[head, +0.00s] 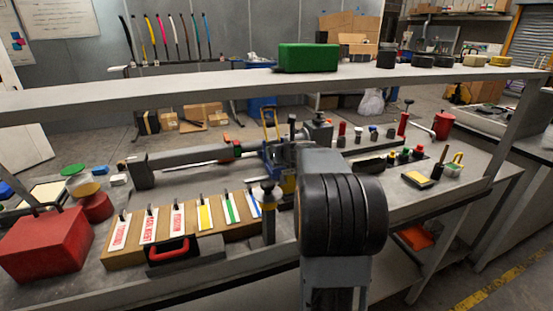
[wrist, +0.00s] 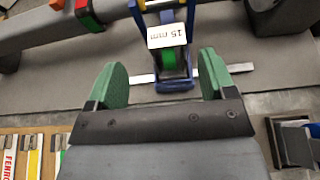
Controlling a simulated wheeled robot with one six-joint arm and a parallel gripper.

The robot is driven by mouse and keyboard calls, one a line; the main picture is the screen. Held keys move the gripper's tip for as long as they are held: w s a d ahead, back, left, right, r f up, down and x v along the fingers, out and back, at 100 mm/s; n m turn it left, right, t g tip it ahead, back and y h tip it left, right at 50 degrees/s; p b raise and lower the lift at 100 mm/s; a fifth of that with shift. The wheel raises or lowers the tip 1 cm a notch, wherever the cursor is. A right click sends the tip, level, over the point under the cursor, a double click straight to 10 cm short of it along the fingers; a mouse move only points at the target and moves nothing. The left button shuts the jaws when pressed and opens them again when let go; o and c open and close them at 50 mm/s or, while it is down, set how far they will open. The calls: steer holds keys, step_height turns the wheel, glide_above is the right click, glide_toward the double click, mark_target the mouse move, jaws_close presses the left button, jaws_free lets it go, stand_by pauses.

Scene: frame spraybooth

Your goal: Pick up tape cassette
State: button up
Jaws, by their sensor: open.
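A blue-framed piece with a white "15 mm" label and a green part inside, which looks like the tape cassette (wrist: 167,37), is at the top centre of the wrist view. My gripper (wrist: 162,80) is open, its two green-padded fingers apart on the left and right below the piece. Nothing is held between the fingers. The near end of the blue frame reaches the gap between the fingertips; I cannot tell if they touch it. In the head view my own arm hides the gripper and most of this piece.
A wooden rack of labelled strips (head: 134,254) and a red box (head: 44,244) stand at the bench's left. A long grey device (head: 190,157) lies behind. Small bottles and pots (head: 404,155) stand at the right. A shelf (head: 200,79) crosses above the bench.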

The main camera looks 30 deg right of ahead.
steer(key=shift+d+x, duration=0.2)
steer(key=shift+x, duration=1.15)
steer(key=shift+d+x, duration=0.25)
steer(key=shift+x, duration=1.15)
steer(key=shift+r, duration=0.15)
steer(key=c, duration=1)
